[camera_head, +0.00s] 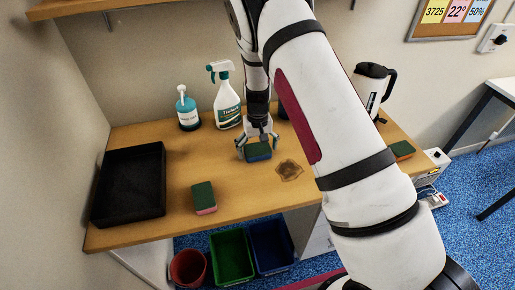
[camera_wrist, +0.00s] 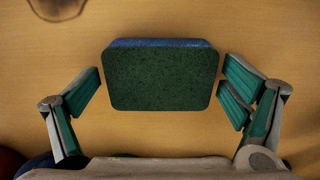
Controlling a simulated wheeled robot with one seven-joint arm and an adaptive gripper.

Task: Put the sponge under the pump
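A sponge with a green top and blue underside (camera_head: 258,151) is on the wooden table, below my gripper (camera_head: 256,140). In the wrist view the sponge (camera_wrist: 160,78) lies between my two fingers, with small gaps at both sides; my gripper (camera_wrist: 162,85) is open around it. A teal pump bottle with a white pump head (camera_head: 187,111) stands at the back left of the table. A green-and-pink sponge (camera_head: 203,196) lies at the front left. A green-and-orange sponge (camera_head: 401,150) lies at the right, partly behind my arm.
A white-and-green spray bottle (camera_head: 228,108) stands right of the pump bottle. A black tray (camera_head: 131,183) is at the left end. A white jug (camera_head: 369,88) is at the back right. A brown stain (camera_head: 289,170) marks the table. Bins (camera_head: 231,255) stand below the front edge.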

